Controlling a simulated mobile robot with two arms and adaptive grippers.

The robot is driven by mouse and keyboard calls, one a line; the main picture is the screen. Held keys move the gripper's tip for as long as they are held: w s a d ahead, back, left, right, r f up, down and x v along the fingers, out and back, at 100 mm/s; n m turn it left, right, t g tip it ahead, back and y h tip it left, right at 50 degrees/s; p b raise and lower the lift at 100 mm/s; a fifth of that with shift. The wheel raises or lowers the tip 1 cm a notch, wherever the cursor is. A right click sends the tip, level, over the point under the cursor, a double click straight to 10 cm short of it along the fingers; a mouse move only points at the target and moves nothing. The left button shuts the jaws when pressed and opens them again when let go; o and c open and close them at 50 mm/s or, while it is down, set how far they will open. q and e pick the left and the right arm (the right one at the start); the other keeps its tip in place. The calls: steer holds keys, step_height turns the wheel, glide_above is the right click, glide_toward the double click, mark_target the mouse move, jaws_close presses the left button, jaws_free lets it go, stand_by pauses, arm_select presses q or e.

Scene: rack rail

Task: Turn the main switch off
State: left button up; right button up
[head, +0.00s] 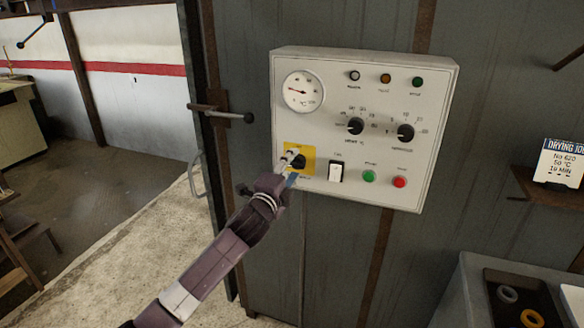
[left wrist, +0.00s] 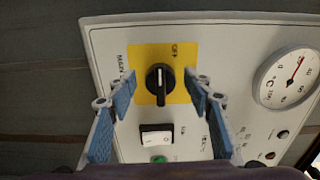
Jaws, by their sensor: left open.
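The main switch is a black rotary knob (left wrist: 160,86) on a yellow plate (left wrist: 179,61) marked OFF. In the left wrist view the knob's pale pointer line runs up and down the picture. In the head view the knob (head: 299,162) and its plate (head: 309,151) are at the lower left of the white control panel (head: 335,95), partly covered by my gripper. My left gripper (head: 289,166) is open in front of the plate. In the left wrist view its blue fingers (left wrist: 160,82) stand on either side of the knob, with gaps visible. My right gripper is not in view.
Beside the switch are a white rocker switch (head: 336,172), a green button (head: 369,176) and a red button (head: 400,182). Two black dials (head: 356,126) and a gauge (head: 303,91) sit above. A door handle (head: 232,116) sticks out left of the panel. A job sign (head: 560,163) stands on the right.

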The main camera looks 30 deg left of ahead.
arm_select(q)
steer(key=shift+s, duration=0.1)
steer(key=v, duration=1.1)
steer(key=shift+s, duration=0.4)
steer(key=shift+f, duration=0.1)
